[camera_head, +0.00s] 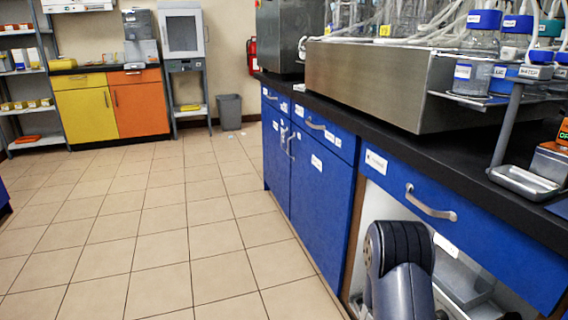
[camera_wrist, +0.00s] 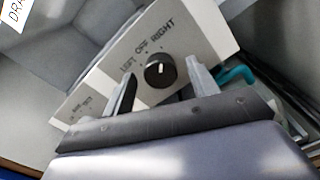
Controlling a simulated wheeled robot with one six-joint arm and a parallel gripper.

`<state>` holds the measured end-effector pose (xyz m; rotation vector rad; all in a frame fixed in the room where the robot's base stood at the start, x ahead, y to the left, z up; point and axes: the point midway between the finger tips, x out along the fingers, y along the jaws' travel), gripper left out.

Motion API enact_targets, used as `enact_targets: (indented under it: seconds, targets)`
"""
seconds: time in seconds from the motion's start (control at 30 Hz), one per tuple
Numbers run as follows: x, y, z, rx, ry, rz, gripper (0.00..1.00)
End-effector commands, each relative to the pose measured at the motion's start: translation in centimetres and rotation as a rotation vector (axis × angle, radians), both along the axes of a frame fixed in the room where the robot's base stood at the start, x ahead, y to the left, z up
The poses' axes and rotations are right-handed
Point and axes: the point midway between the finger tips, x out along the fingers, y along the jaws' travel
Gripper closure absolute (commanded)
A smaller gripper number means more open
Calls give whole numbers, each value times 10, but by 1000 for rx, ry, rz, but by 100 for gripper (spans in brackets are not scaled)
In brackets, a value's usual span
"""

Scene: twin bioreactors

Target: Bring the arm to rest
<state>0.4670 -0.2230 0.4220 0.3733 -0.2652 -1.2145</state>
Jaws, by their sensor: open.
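In the wrist view my gripper (camera_wrist: 160,78) is open, with one finger on each side of a black round knob (camera_wrist: 160,70) in the picture. I cannot tell whether the fingers touch the knob. The knob sits on a pale tilted panel (camera_wrist: 200,40) marked LEFT, OFF and RIGHT, and its white mark points near OFF. In the head view my arm (camera_head: 400,265) reaches down at the front of the open under-bench bay (camera_head: 380,210). My gripper is hidden there.
A blue drawer front (camera_head: 465,225) with a metal handle lies above the bay. Blue cabinet doors (camera_head: 310,180) stand to its left. The bench carries a steel unit (camera_head: 375,85) and bottles. A teal hose (camera_wrist: 238,74) shows beside the panel. The tiled floor (camera_head: 140,230) at left is clear.

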Motion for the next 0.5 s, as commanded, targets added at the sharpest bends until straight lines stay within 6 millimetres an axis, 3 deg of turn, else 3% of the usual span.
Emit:
enact_targets:
  seconds: [0.5]
  targets:
    - [0,0,0,-140,401,-1,44]
